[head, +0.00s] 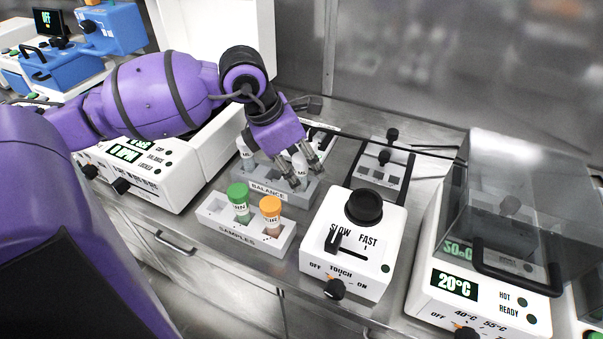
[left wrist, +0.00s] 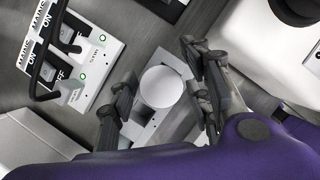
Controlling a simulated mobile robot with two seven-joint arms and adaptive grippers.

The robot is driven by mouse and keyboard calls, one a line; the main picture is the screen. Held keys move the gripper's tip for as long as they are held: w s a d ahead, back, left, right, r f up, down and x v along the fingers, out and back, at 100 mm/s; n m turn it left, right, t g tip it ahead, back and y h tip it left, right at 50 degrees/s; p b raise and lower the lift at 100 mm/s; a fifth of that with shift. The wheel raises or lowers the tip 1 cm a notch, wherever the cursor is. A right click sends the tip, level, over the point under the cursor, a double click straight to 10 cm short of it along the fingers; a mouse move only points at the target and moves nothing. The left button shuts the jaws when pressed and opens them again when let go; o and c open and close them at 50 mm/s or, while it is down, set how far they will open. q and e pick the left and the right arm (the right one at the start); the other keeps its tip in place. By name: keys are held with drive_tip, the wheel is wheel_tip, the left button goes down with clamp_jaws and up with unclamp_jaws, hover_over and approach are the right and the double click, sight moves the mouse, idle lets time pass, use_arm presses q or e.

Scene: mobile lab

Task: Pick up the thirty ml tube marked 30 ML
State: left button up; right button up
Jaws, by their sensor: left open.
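White-capped tubes stand in the grey BALANCE rack (head: 268,191). The left one (head: 245,152) carries a label whose number I cannot read. Another white-capped tube (head: 300,166) is at my left gripper (head: 304,174), partly hidden by its fingers. I cannot tell which tube is marked 30 ML. In the left wrist view, a round white cap (left wrist: 160,87) lies between the spread fingers of the left gripper (left wrist: 160,86), seen from above. The fingers are open on either side of it. My right gripper is in neither view.
In front is the white SAMPLES rack (head: 238,235) with a green-capped tube (head: 239,200) and an orange-capped tube (head: 271,213). A mixer with a black knob (head: 349,240) stands close on the right. A white balance-like instrument (head: 150,165) is at left, a heater (head: 480,285) far right.

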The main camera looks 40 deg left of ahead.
use_arm(q)
drive_tip(key=shift+f, duration=0.15)
clamp_jaws()
idle(0.4)
